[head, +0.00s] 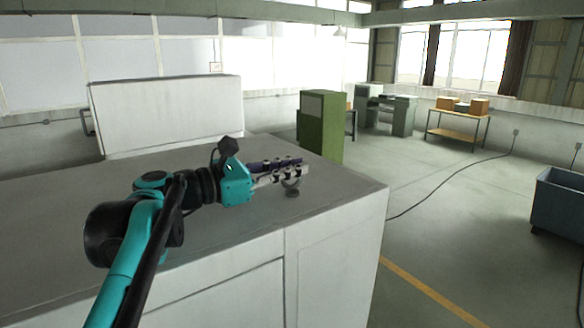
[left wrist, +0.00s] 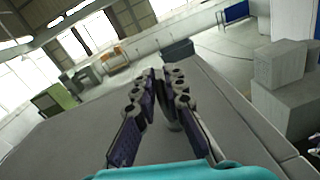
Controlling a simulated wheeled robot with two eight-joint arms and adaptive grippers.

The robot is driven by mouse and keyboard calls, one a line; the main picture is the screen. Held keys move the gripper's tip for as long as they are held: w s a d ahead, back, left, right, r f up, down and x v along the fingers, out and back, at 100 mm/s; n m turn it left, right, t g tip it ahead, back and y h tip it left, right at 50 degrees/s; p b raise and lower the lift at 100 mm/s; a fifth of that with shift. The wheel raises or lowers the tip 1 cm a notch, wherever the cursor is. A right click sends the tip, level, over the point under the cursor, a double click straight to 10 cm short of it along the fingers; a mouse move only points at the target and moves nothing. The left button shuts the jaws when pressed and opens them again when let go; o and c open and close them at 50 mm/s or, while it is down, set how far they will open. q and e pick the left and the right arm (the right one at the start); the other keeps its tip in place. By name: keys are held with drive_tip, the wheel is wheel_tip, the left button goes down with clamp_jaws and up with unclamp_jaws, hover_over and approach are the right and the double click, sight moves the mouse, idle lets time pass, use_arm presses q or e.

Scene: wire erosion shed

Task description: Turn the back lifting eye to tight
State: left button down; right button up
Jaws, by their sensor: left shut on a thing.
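A small grey lifting eye (head: 292,188) stands on the flat grey top of a large cabinet-like machine (head: 335,212), near its right end. My left gripper (head: 292,168) reaches over it from the left, its fingers shut on the eye and partly hiding it in the head view. In the left wrist view the fingers (left wrist: 164,78) converge, and a grey piece of the eye (left wrist: 173,121) shows low between them. Only one eye can be made out, and its thread is hidden.
A white box-shaped block (head: 165,112) rises behind the machine top. A green cabinet (head: 321,128) stands beyond the machine's far edge. A cable (head: 440,184) runs over the floor on the right, near a blue-grey bin (head: 560,205). The machine top around the eye is clear.

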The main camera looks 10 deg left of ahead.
use_arm(q)
drive_tip(key=shift+r, duration=0.1)
drive_tip(key=c, duration=1.6)
unclamp_jaws()
drive_tip(key=shift+w, duration=0.15)
drive_tip(key=shift+r, duration=0.45)
wheel_tip(320, 180, up, 9)
drive_tip(key=shift+f, duration=0.1)
